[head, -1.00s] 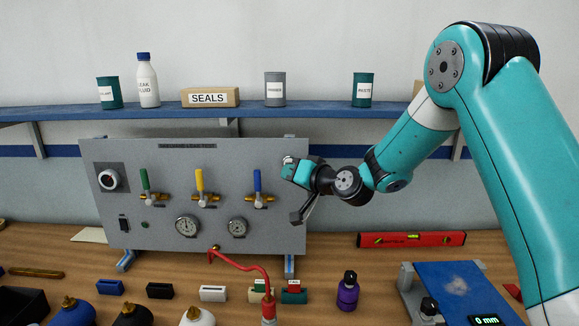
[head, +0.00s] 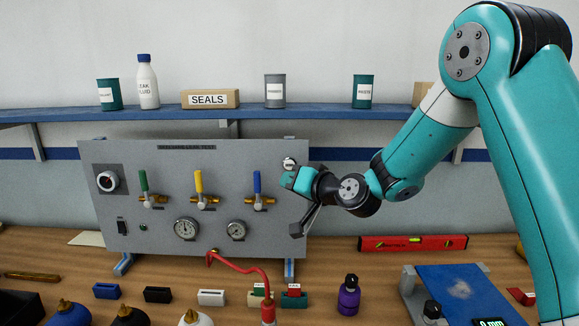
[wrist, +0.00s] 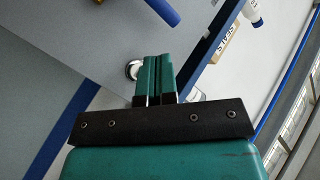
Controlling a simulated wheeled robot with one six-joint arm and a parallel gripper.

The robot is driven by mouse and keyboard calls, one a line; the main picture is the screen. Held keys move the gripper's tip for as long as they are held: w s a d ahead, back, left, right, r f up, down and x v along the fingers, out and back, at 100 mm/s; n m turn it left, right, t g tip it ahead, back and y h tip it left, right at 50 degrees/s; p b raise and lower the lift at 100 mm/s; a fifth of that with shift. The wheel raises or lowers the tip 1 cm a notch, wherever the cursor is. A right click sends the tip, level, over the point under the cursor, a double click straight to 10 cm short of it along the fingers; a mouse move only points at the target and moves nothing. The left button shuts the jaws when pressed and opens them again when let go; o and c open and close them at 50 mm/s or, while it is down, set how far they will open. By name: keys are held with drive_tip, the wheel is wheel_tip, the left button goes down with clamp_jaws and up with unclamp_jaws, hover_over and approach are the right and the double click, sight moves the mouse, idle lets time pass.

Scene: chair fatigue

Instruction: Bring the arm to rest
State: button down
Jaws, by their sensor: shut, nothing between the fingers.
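My teal and black arm reaches in from the right in the head view. My gripper (head: 287,181) is at the right edge of the grey test panel (head: 215,160), to the right of the blue-handled valve (head: 257,183). In the wrist view my gripper's two teal fingers (wrist: 155,75) lie together, shut, with nothing between them. A round silver knob (head: 289,163) shows just above my gripper in the head view. It also shows beside the fingers in the wrist view (wrist: 131,70), partly hidden by them. I cannot tell whether the fingers touch it.
A blue shelf (head: 330,114) with bottles, tins and a SEALS box (head: 210,99) runs above the panel. On the bench below are a bent red pipe (head: 245,268), a purple bottle (head: 349,296), a red level (head: 412,243) and a blue plate (head: 455,290).

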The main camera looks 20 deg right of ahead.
drive_tip(key=s+a+n+g+y+b, duration=0.1)
drive_tip(key=s+a+n+g+y, duration=0.1)
drive_tip(key=s+a+n+g, duration=0.45)
drive_tip(key=s+f+g+h+b, duration=0.1)
drive_tip(key=s+g, duration=0.1)
drive_tip(key=s, duration=0.8)
drive_tip(key=s+d+f+n+g+h, duration=0.1)
drive_tip(key=s+g+h, duration=0.1)
drive_tip(key=s, duration=0.8)
drive_tip(key=s+d+f+n+g+h+b, duration=0.1)
drive_tip(key=s+g, duration=0.3)
drive_tip(key=s, duration=0.6)
drive_tip(key=shift+s+d+f+h+b, duration=0.2)
drive_tip(key=shift+s+f+h+b, duration=0.1)
drive_tip(key=shift+f+h, duration=0.3)
drive_tip(key=c, duration=1.8)
unclamp_jaws()
drive_tip(key=shift+w+n, duration=0.1)
drive_tip(key=shift+n, duration=0.15)
